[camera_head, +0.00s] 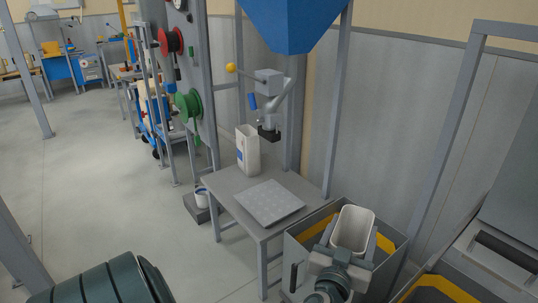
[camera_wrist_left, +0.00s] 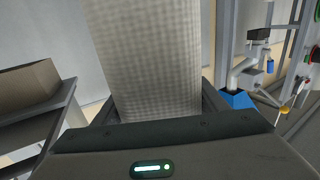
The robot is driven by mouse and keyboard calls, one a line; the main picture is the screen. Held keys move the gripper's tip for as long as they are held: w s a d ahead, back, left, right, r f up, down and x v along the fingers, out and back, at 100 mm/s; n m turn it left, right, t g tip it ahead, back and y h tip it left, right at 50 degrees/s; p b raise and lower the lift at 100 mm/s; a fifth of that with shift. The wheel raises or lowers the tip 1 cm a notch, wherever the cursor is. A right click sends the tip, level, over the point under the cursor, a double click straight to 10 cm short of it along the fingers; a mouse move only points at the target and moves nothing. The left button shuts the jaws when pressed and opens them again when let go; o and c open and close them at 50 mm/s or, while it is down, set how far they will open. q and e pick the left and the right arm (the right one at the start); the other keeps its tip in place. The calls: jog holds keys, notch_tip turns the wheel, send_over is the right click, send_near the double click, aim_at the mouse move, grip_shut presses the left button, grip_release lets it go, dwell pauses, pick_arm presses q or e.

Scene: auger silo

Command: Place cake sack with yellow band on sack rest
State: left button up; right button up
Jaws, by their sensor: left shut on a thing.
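My left gripper (camera_head: 347,244) is low at the right of centre in the head view, shut on a pale sack (camera_head: 354,226) with a light, open-looking top. The woven side of this sack (camera_wrist_left: 150,60) fills the middle of the left wrist view, between the fingers. No yellow band shows on the part in sight. A flat, light grey square plate (camera_head: 268,202), which may be the sack rest, lies on the grey table (camera_head: 222,192), left of and beyond the gripper. My right gripper is not in view.
A grey bin with yellow inside (camera_head: 300,248) lies below the held sack.

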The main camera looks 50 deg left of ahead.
pick_arm(q)
jog(key=w+a+n+g+y, duration=0.5)
jog(key=a+g, duration=0.1)
jog(key=a, duration=0.4)
jog(key=w+a+n+g+y, duration=0.4)
jog(key=a+n+g+y, duration=0.15)
jog(key=a, duration=0.45)
jog(key=w+d+f+n+g, duration=0.1)
jog(key=w+d+f+g, duration=0.1)
jog(key=d, duration=0.3)
jog(key=w+d+f+n+g+p, duration=0.1)
jog(key=w+d+f+g, duration=0.1)
jog(key=w+d+f, duration=0.3)
jog(key=shift+w+d, duration=0.25)
jog(key=shift+d, duration=0.15)
jog(key=shift+a, duration=0.15)
